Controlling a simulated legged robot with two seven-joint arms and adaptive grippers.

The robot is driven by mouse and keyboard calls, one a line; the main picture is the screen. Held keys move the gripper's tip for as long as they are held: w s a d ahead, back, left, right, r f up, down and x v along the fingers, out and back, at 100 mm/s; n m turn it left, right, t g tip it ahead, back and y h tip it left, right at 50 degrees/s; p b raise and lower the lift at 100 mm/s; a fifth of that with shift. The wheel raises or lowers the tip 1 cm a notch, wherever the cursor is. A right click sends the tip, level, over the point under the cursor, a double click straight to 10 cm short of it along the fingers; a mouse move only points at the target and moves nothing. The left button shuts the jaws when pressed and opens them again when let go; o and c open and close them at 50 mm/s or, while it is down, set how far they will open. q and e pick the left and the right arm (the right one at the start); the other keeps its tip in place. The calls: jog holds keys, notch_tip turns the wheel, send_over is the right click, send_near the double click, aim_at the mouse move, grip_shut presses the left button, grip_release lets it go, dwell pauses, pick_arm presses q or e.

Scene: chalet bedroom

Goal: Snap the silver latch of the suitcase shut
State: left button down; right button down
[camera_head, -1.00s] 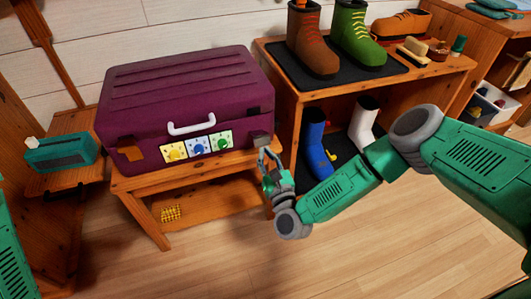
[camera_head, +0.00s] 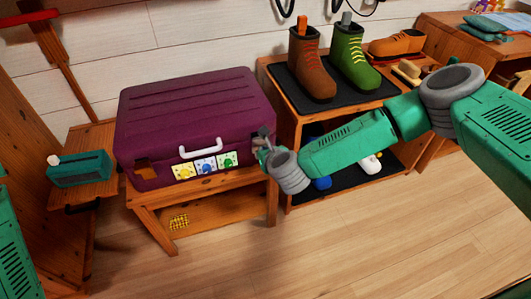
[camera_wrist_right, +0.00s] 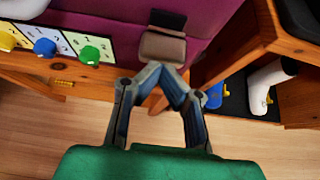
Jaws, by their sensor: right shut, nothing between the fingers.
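The purple suitcase (camera_head: 190,110) lies with its lid down on a low wooden bench (camera_head: 150,205). In the right wrist view, the silver latch (camera_wrist_right: 163,47) is a blocky grey-brown flap on the suitcase front, right of the dials, with a darker piece (camera_wrist_right: 168,19) just above it. My right gripper (camera_head: 264,143) is at the suitcase's front right corner and mostly covers the latch there. In the right wrist view the gripper (camera_wrist_right: 164,69) is shut and empty, its tips together at the flap's lower edge. Whether they touch it is unclear. My left gripper is out of view.
A copper latch (camera_head: 146,172) and three dial plates (camera_head: 205,166) line the suitcase front, below a white handle (camera_head: 201,148). A shoe rack (camera_head: 284,95) with boots stands close on the right. A teal radio (camera_head: 80,168) sits left. The floor in front is clear.

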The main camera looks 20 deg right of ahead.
jog(key=shift+f, duration=0.1)
pick_arm(q)
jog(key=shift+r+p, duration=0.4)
jog(key=shift+p, duration=0.05)
pick_arm(e)
jog(key=shift+r, duration=0.7)
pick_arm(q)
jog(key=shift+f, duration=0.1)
pick_arm(e)
jog(key=shift+s+f, duration=0.1)
